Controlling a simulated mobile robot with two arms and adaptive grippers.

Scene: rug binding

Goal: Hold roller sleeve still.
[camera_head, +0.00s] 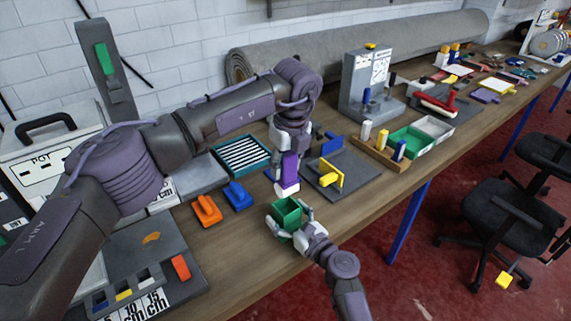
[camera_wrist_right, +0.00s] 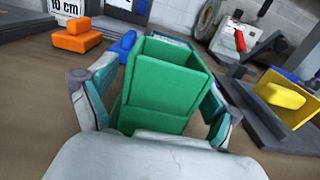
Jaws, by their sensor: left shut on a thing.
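My left gripper (camera_head: 288,152) points down over the middle of the bench and is shut on a bright purple piece (camera_head: 290,168) with a white lower end. This may be the roller sleeve; its upper part is hidden by the fingers. My right gripper (camera_head: 289,220) is lower in the head view, near the bench's front edge. Its fingers are closed against both sides of an open-topped green box (camera_head: 287,211). In the right wrist view the green box (camera_wrist_right: 165,95) fills the space between the fingers, tilted slightly. The purple piece is just above the box in the head view, apparently apart from it.
An orange block (camera_head: 206,210) and a blue block (camera_head: 237,196) lie to the left. A grey fixture with a yellow plate (camera_head: 330,180) stands close on the right. A striped tray (camera_head: 242,154) is behind. A rolled grey rug (camera_head: 350,55) lies along the wall.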

